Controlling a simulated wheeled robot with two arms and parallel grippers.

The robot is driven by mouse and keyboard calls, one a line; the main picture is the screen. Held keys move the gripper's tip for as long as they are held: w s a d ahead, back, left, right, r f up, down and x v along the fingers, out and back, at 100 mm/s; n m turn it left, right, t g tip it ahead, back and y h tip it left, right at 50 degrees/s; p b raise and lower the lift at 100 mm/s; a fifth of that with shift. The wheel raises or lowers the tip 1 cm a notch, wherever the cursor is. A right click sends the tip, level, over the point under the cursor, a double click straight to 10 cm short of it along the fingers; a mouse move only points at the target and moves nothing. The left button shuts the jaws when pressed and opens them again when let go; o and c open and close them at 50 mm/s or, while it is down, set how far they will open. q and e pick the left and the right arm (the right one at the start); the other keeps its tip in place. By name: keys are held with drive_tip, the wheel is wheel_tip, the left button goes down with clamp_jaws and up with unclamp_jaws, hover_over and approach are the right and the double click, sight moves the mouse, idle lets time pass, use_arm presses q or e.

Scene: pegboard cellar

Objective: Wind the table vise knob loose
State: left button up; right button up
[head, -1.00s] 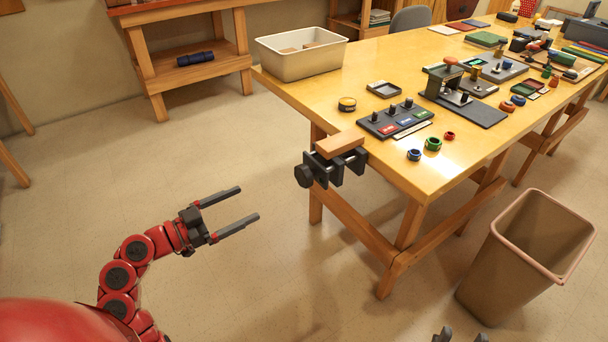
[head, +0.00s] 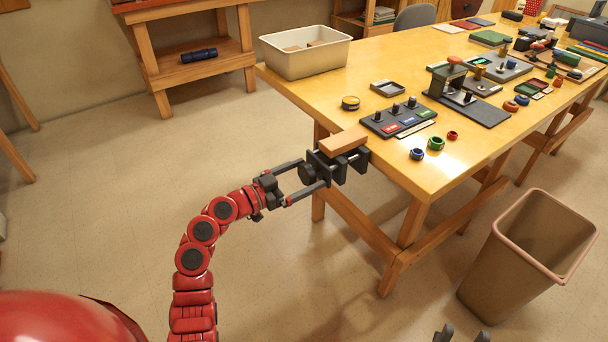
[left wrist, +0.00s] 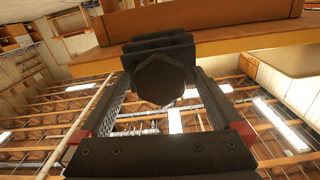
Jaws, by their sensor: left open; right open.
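The black table vise (head: 340,166) is fixed to the near left edge of the wooden table, with a wooden block (head: 343,140) on top of it. Its dark round knob (head: 307,173) faces left, toward my left arm. My left gripper (head: 308,176) is open, with one finger on each side of the knob. In the left wrist view the knob (left wrist: 160,79) sits between the two fingertips, and gaps show beside it. My right gripper (head: 461,334) shows only as two dark, separated fingertips at the bottom edge, far from the vise.
The table (head: 400,165) holds a cream bin (head: 305,65), a panel with black knobs (head: 398,118) and several coloured rings near its front edge. A brown waste bin (head: 520,265) stands on the floor at right. The floor left of the vise is clear.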

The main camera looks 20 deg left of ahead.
use_arm(q)
drive_tip(key=shift+c, duration=0.2)
drive_tip(key=c, duration=1.3)
